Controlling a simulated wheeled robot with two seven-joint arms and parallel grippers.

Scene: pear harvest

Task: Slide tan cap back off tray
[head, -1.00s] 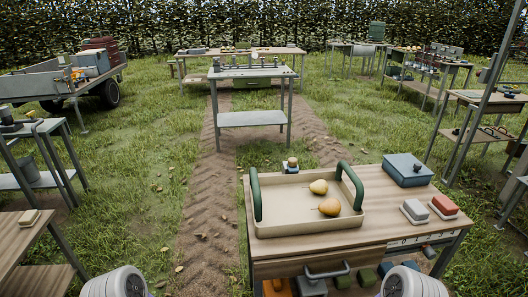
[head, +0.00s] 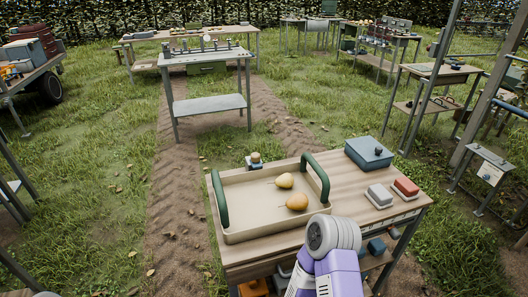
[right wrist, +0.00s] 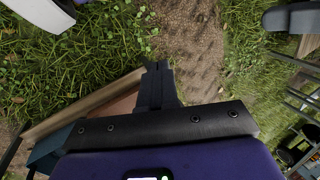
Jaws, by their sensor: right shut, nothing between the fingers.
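The beige tray (head: 232,236) with two green handles sits on the wooden workbench in the head view. Two yellow pears (head: 285,181) (head: 297,202) lie in it, towards its right side. A small tan-topped piece (head: 256,157) on a bluish base stands just behind the tray's back wall, apart from the pears; whether it touches the tray I cannot tell. My right gripper (right wrist: 158,75) is shut and empty in the right wrist view, with grass and dirt beyond its fingers. In the head view my right arm hides its own fingers. My left gripper is not in view.
The workbench (head: 250,258) also bears a blue box (head: 368,153) at the back right, and a grey block (head: 379,196) and a red block (head: 405,188) at the right. A grey metal table (head: 207,105) stands farther back. Grass and a dirt track surround the bench.

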